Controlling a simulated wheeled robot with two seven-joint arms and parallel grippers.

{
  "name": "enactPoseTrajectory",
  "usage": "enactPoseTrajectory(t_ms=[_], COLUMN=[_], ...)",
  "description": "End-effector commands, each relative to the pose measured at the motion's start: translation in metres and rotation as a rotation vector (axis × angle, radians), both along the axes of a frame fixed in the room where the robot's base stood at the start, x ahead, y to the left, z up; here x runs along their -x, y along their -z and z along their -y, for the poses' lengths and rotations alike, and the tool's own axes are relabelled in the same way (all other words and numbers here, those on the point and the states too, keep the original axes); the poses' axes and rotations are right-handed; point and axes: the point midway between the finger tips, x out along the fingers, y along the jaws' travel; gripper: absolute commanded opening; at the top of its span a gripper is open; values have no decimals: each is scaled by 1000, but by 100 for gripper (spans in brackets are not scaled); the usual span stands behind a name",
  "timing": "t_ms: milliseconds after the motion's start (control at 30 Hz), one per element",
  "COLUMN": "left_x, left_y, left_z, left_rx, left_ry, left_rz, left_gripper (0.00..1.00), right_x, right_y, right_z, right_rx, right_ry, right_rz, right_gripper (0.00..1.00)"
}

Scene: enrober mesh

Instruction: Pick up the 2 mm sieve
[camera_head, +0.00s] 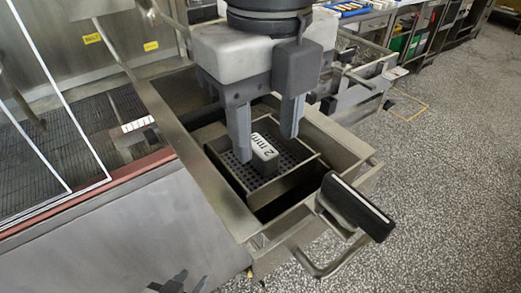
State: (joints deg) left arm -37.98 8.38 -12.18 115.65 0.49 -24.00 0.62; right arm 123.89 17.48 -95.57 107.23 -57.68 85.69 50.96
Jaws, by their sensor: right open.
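The 2 mm sieve (246,178) is a square perforated metal tray inside an open steel box, in the middle of the head view. Its upright grey block handle (264,158) has a white top label reading "2 mm". My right gripper (266,148) points down over the sieve. It is open, with one finger on each side of the handle and visible gaps between. Whether the fingertips touch the perforated plate cannot be told. Dark tips that appear to be my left gripper (172,283) show at the bottom edge, apart from the sieve; their opening is unclear.
The steel box (190,160) has raised walls close around the sieve. A black handle (355,206) sticks out at its front right corner. A wire mesh belt (60,150) lies to the left. Speckled floor (440,190) is open to the right.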

Motion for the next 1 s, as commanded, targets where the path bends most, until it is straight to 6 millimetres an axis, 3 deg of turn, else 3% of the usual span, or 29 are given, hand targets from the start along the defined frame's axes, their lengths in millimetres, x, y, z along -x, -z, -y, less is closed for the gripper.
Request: enactPoseTrajectory(t_ms=[200,433,467,600,633,1000], left_x=[-4,-4,-4,-4,-3,0], left_y=[-4,-2,-2,-2,-2,0], left_z=[-1,-1,-1,-2,-2,-2], left_rx=[-1,-3,-3,-2,-2,-2], left_ry=[-5,-6,-6,-7,-7,-7], left_rz=[5,4,4,3,2,-5], left_gripper=[36,36,36,36,36,36], right_x=[1,0,0,0,0,0], right_y=[25,28,28,28,28,25], right_z=[-1,-1,-1,-1,-1,-1], right_rx=[1,-1,-1,-1,-1,-2], right_ry=[-1,0,0,0,0,0], right_rz=[-2,-1,-1,-1,-1,1], right_gripper=[45,45,43,4,0,0])
